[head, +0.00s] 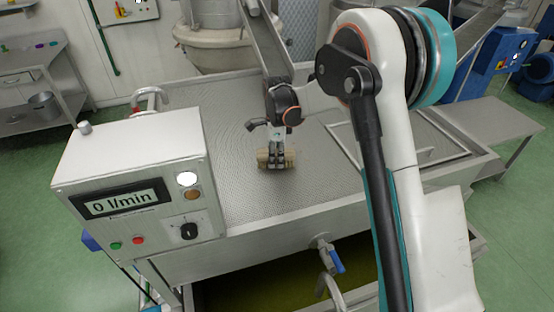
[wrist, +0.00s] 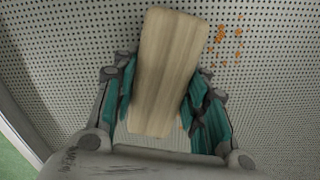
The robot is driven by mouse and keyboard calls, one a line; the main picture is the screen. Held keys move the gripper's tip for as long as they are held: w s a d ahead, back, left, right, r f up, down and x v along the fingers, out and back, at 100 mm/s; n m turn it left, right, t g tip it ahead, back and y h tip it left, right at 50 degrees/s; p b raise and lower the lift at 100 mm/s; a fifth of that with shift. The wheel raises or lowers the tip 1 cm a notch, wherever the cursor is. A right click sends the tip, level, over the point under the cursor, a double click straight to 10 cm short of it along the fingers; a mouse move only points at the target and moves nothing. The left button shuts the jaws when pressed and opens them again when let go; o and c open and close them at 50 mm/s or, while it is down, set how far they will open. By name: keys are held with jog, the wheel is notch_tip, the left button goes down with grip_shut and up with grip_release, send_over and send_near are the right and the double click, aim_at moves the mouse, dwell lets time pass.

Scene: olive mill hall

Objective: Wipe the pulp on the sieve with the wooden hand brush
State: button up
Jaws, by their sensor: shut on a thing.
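The wooden hand brush (head: 263,158) is a pale block held at the sieve's surface; its wooden back fills the middle of the wrist view (wrist: 170,70). My gripper (head: 277,158) is shut on the brush, with the teal fingers (wrist: 160,100) along both its long sides. The sieve (head: 215,115) is a grey perforated metal sheet. Orange-brown pulp (wrist: 228,42) lies in small scattered bits on the sieve, just right of the brush's far end in the wrist view. The pulp cannot be made out in the head view. The brush's underside is hidden, so I cannot tell whether it touches the sieve.
A white control box (head: 130,175) reading 0 l/min stands at the sieve's front left. A framed hatch (head: 425,135) lies to the right. A valve with a blue handle (head: 336,260) sticks out at the front. The sieve left of the brush looks clear.

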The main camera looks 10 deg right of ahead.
aim_at(265, 141)
jog(key=shift+w+a, duration=0.45)
jog(key=shift+w, duration=1.65)
jog(key=shift+w+a, duration=0.4)
jog(key=shift+w, duration=1.7)
jog(key=shift+w+a, duration=0.45)
jog(key=shift+w, duration=1.65)
jog(key=shift+w+d, duration=0.2)
jog(key=shift+d, duration=0.85)
jog(key=shift+s+d+f+b, duration=0.15)
jog(key=shift+s+b, duration=0.1)
jog(key=shift+s, duration=0.4)
jog(key=shift+s+d+r+b, duration=0.1)
jog(key=shift+s+b, duration=0.2)
jog(key=shift+s, duration=0.35)
jog(key=shift+s+d+f+b, duration=0.15)
jog(key=shift+s+b, duration=0.1)
jog(key=shift+s, duration=0.4)
jog(key=shift+s+r, duration=0.1)
jog(key=shift+s, duration=0.05)
